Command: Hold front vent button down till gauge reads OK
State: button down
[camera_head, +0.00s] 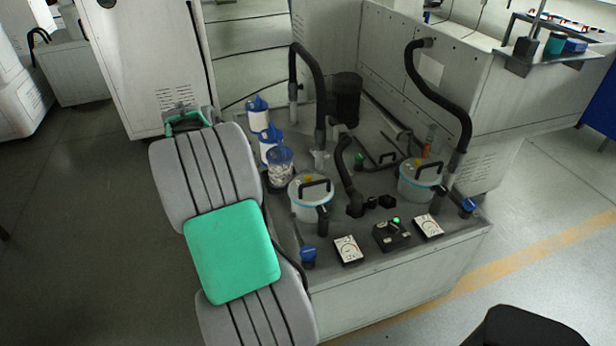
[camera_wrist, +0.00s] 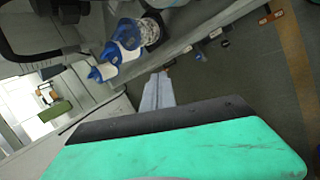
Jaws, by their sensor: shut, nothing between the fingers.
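Two gauges with white faces, the left one (camera_head: 348,250) and the right one (camera_head: 428,226), lie near the front edge of the bench. Their readings are too small to make out. A black box with a lit green button (camera_head: 396,221) sits between them. Two lidded pots, the left one (camera_head: 305,205) and the right one (camera_head: 413,188), stand behind, each with a small orange spot on its lid. I cannot tell which part is the front vent button. My gripper (camera_wrist: 162,74) is shut and empty in the wrist view, apart from the bench parts.
Blue-capped bottles (camera_head: 258,115) and a jar (camera_head: 280,168) stand at the bench's left side, beside my arm. Black hoses (camera_head: 310,75) arch over the bench (camera_head: 400,265). Blue knobs (camera_head: 308,254) are at its front corners. The floor (camera_head: 550,220) at right is clear.

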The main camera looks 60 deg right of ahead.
jog(key=s+d+f+n+g+h, duration=0.1)
jog(key=s+d+f, duration=0.2)
jog(key=s+d, duration=0.3)
jog(key=s+d+f+n+g+h, duration=0.1)
jog(key=s+d+f+g, duration=0.1)
jog(key=s+d, duration=0.5)
jog(key=d+f, duration=0.1)
jog(key=d, duration=0.5)
jog(key=shift+s+d+n+g, duration=0.25)
jog(key=shift+d+n+g, duration=0.05)
jog(key=shift+d, duration=0.1)
jog(key=b, duration=0.5)
send_over(306, 179)
notch_tip(306, 179, down, 8)
jog(key=shift+d+r, duration=0.1)
jog(key=shift+f+b, duration=0.3)
jog(key=shift+f, duration=0.15)
jog(key=shift+f, duration=0.15)
jog(key=shift+f, duration=0.3)
